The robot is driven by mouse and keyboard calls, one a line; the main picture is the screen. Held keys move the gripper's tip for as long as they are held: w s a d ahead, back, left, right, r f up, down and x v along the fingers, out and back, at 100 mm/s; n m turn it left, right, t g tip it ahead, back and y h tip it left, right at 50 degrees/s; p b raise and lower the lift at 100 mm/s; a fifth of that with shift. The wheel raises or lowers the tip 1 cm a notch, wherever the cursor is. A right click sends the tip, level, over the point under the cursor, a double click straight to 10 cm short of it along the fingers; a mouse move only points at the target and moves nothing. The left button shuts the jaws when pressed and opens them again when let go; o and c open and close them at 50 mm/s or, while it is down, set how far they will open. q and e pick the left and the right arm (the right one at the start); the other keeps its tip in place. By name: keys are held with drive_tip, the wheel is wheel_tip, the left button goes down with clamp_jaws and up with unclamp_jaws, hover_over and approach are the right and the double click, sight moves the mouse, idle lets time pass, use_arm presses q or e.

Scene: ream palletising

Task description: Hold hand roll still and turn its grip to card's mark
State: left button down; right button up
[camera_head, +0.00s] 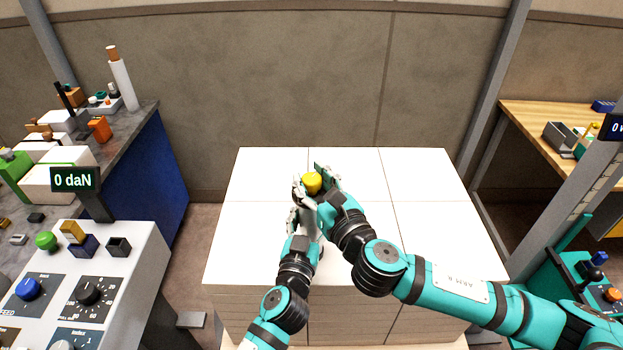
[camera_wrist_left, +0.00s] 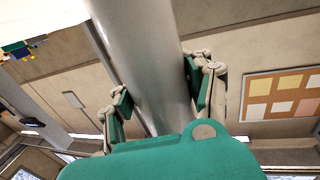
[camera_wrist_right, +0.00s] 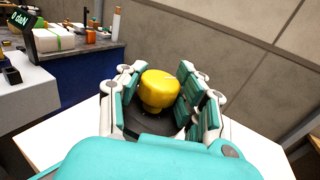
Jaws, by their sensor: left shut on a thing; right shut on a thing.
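The hand roll shows as a grey-white cylinder (camera_wrist_left: 155,60) with a yellow grip (camera_head: 312,183) at its top, above the white stack. In the left wrist view the cylinder runs between the fingers of my left gripper (camera_wrist_left: 160,97), which is shut on it. My right gripper (camera_wrist_right: 160,95) is around the yellow grip, which also shows in the right wrist view (camera_wrist_right: 160,88), with a dark disc (camera_wrist_right: 150,122) below it. The right fingers stand on both sides of the grip and are shut on it. I cannot make out the card or its mark.
The white-topped stack (camera_head: 420,190) lies under both arms, with clear room at its left and right. A control panel (camera_head: 130,245) with knobs and a "0 daN" display (camera_head: 75,180) stands at the left. A wooden bench (camera_head: 540,118) is at the right.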

drive_tip(key=shift+m+t+h, duration=0.3)
drive_tip(key=shift+m+h, duration=0.3)
drive_tip(key=shift+h, duration=0.1)
drive_tip(key=m+t+h, duration=0.1)
drive_tip(key=h, duration=0.1)
drive_tip(key=shift+a+m+h, duration=0.1)
drive_tip(key=shift+m+h, duration=1.5)
drive_tip(key=shift+h, duration=0.8)
drive_tip(key=o, duration=1.2)
drive_tip(key=shift+o, duration=0.2)
drive_tip(key=s, duration=1.2)
